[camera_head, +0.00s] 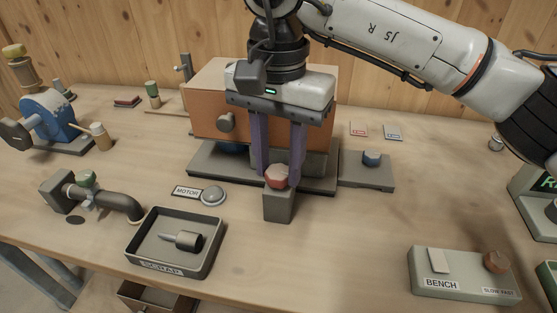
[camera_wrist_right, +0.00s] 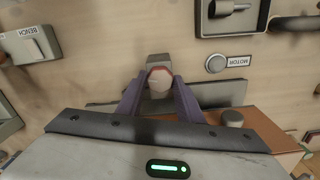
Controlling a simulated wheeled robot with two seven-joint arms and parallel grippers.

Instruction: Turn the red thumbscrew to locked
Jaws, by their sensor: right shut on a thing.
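The red thumbscrew (camera_head: 277,176) is a faceted red knob on top of a small grey block (camera_head: 278,205) at the front of the orange-brown mixer box (camera_head: 215,120). My right gripper (camera_head: 278,174) reaches down over it with its two purple fingers, one on each side, and is shut on it. In the right wrist view the thumbscrew (camera_wrist_right: 159,79) sits between the fingertips of my right gripper (camera_wrist_right: 158,82). No lock marking is readable, so I cannot tell its setting. My left gripper is in neither view.
The motor button (camera_head: 213,195) is left of the block. A grey bench control box (camera_head: 465,285) stands at front right. Table between is clear.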

